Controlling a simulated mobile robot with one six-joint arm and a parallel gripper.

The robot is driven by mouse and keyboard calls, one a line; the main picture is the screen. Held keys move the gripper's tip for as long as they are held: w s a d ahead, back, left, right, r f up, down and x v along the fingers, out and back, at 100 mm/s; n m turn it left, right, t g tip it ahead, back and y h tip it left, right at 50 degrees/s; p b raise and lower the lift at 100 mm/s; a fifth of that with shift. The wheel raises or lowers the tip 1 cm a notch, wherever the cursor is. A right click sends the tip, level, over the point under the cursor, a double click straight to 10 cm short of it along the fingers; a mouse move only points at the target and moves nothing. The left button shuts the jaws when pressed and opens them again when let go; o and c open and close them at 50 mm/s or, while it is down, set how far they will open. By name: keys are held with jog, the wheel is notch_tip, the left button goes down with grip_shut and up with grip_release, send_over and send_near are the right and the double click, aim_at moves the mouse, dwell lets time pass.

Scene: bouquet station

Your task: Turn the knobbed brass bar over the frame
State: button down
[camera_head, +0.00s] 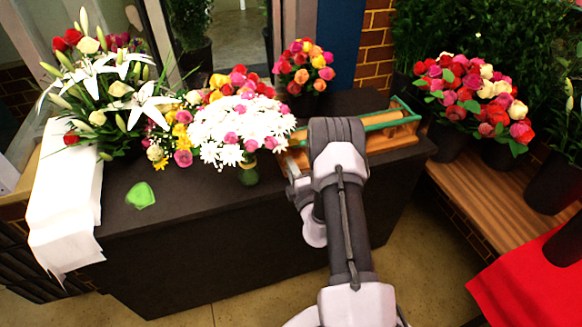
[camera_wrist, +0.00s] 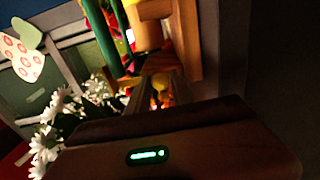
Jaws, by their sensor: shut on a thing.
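The wooden frame (camera_head: 408,137) with green rods lies at the right end of the dark table, partly hidden behind my arm. In the wrist view its wooden parts (camera_wrist: 188,40) and a green rod (camera_wrist: 111,42) show just beyond my gripper (camera_wrist: 155,88). My gripper's fingers are close together on a small yellowish piece, which looks like the knob of the brass bar (camera_wrist: 160,82). The rest of the bar cannot be made out in the dark picture. In the head view the fingertips are hidden behind my wrist.
White daisies in a green vase (camera_head: 248,172) stand just left of my wrist. A lily bouquet (camera_head: 118,85), white paper (camera_head: 68,200) and a green piece (camera_head: 140,196) are further left.

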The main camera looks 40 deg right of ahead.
jog(key=shift+r, duration=0.15)
jog(key=c, duration=1.2)
grip_release()
jog(key=shift+w, duration=0.1)
jog(key=shift+o, duration=0.2)
